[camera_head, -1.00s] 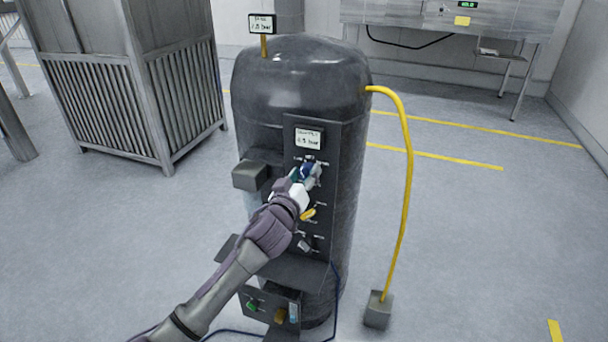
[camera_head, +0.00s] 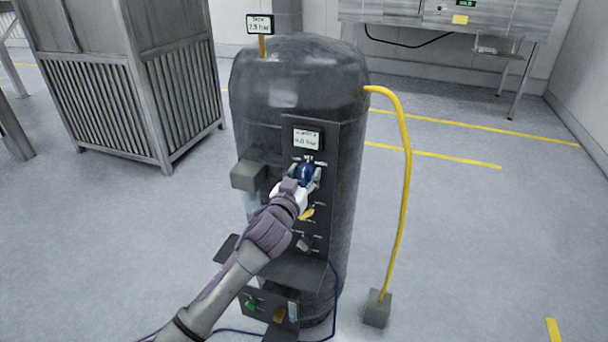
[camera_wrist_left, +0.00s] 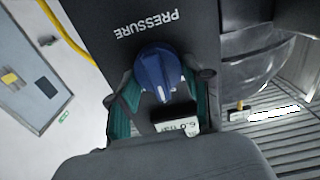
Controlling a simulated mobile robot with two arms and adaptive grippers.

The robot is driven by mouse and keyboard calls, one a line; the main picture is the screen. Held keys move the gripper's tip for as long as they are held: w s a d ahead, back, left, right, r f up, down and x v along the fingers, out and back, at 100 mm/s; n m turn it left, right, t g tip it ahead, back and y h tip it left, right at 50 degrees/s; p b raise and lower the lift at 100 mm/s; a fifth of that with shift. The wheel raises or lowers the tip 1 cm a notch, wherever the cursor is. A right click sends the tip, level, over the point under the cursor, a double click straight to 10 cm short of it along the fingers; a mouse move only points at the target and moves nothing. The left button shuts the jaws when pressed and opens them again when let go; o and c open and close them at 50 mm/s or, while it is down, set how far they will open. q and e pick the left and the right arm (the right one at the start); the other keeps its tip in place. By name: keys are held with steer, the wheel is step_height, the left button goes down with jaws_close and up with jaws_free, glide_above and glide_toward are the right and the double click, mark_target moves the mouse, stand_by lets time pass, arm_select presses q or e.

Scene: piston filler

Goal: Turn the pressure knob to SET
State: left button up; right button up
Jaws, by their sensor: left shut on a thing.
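The blue pressure knob (camera_head: 305,174) sits on the dark upright panel (camera_head: 327,200) of the black tank (camera_head: 302,75), just below a small display (camera_head: 308,139). In the left wrist view the knob (camera_wrist_left: 157,72) lies between the fingers, with the word PRESSURE upside down above it. My left gripper (camera_head: 303,180) is shut on the knob, a finger on each side. My right gripper is not in view.
A yellow lever (camera_head: 307,214) and a grey knob (camera_head: 303,244) sit lower on the panel. A grey box (camera_head: 248,175) juts out at its left. A yellow hose (camera_head: 408,180) runs down the tank's right side. The floor to the right is open.

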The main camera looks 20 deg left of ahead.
arm_select(q)
steer(key=o, duration=1.1)
steer(key=shift+o, duration=0.2)
steer(key=s, duration=1.2)
steer(key=shift+a, duration=0.2)
